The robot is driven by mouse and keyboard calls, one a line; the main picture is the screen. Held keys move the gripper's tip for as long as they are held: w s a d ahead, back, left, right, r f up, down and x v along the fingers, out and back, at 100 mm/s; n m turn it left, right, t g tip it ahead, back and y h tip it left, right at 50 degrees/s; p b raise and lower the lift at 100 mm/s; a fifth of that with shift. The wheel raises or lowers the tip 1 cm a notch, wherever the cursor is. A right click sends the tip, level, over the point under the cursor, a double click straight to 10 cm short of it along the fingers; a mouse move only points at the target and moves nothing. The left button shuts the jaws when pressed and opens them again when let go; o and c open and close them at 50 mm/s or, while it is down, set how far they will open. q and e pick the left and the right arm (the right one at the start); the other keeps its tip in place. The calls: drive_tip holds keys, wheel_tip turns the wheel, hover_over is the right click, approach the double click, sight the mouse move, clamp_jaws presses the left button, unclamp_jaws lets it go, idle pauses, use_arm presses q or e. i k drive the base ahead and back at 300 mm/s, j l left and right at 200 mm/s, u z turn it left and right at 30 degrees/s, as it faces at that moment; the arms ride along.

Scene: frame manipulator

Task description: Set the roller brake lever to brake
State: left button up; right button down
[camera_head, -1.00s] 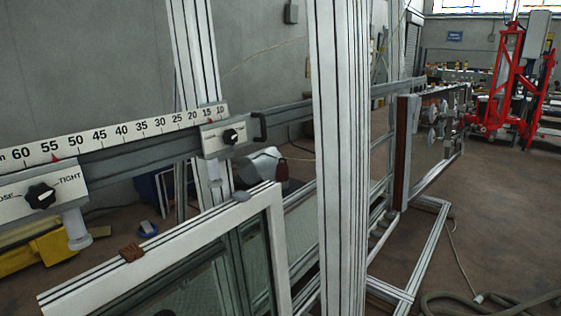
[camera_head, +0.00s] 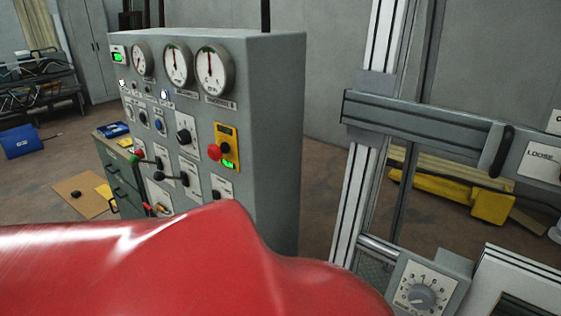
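A grey control cabinet (camera_head: 275,130) stands left of centre. Its front carries several small levers and knobs. One lever with a black knob (camera_head: 184,178) sticks out low on the panel, and another, with a red knob (camera_head: 139,155), is to its left. The plate labels are too small to read, so I cannot tell which lever is the roller brake lever or how it is set. A red part of my own arm fills the lower left and hides the cabinet's base. Neither gripper is in view.
Round gauges (camera_head: 178,66) sit at the cabinet's top, and a yellow plate with a red button (camera_head: 214,152) is at its right. A metal frame post (camera_head: 362,190) with a crossbar and a numbered dial (camera_head: 422,297) stand on the right.

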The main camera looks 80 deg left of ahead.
sight(159, 175)
drive_tip(key=u, duration=1)
drive_tip(key=l+u, duration=0.1)
drive_tip(key=u, duration=1.4)
drive_tip(key=k+u, duration=0.1)
drive_tip(key=u, duration=0.9)
drive_tip(key=i+l+u, duration=0.2)
drive_tip(key=l, duration=0.15)
drive_tip(key=i+l+u, duration=0.2)
drive_tip(key=l, duration=0.15)
drive_tip(key=l+u, duration=0.2)
drive_tip(key=l, duration=0.15)
